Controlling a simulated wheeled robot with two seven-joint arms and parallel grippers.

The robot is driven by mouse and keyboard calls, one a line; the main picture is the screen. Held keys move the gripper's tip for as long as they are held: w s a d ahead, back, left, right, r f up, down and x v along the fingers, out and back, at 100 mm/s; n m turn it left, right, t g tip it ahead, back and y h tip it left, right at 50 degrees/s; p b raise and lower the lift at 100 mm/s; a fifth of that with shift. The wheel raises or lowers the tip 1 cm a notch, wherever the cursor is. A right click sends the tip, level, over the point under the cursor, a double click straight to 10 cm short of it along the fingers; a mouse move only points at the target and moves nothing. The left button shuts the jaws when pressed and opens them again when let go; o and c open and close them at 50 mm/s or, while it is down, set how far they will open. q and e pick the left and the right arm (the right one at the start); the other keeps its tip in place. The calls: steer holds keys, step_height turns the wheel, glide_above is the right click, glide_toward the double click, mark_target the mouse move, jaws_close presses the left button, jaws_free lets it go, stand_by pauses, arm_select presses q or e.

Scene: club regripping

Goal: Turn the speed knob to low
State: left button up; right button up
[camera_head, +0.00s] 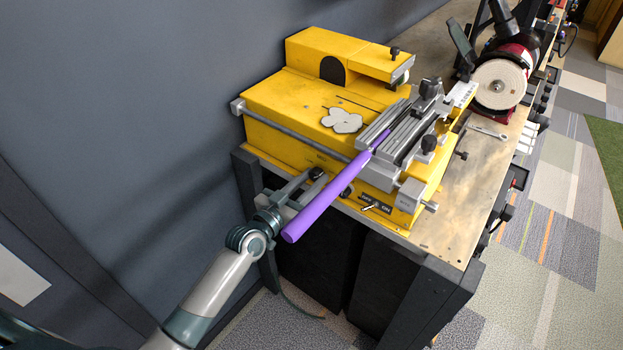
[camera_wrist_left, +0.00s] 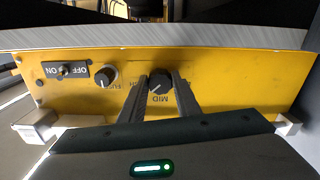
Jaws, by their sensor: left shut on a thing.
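The speed knob (camera_wrist_left: 160,82) is a dark round knob on the yellow front panel of the machine. In the left wrist view it sits between my left gripper's two fingers, with an upside-down MID label just below it. A pale mark shows on the knob, but I cannot tell its exact direction. My left gripper (camera_wrist_left: 162,84) is shut on this knob. In the head view the left gripper (camera_head: 302,187) reaches the left end of the panel, where the knob (camera_head: 317,174) is partly hidden by the fingers. My right gripper is not in view.
A second dark knob (camera_wrist_left: 105,77) and an OFF/ON toggle switch (camera_wrist_left: 65,70) share the panel. A purple shaft (camera_head: 325,199) juts out from the yellow machine (camera_head: 290,105), close beside my gripper. A grey wall (camera_head: 120,90) stands left. A bench grinder (camera_head: 498,85) stands behind right.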

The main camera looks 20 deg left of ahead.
arm_select(q)
steer(key=n+p, duration=0.1)
steer(key=n, duration=0.5)
steer(key=n+p, duration=0.1)
steer(key=n, duration=0.5)
steer(key=shift+r+n, duration=0.1)
steer(key=shift+n, duration=0.2)
steer(key=n+p, duration=0.1)
steer(key=n, duration=0.4)
steer(key=shift+n, duration=1.8)
steer(key=o, duration=1)
steer(key=shift+o, duration=0.2)
steer(key=shift+s, duration=0.15)
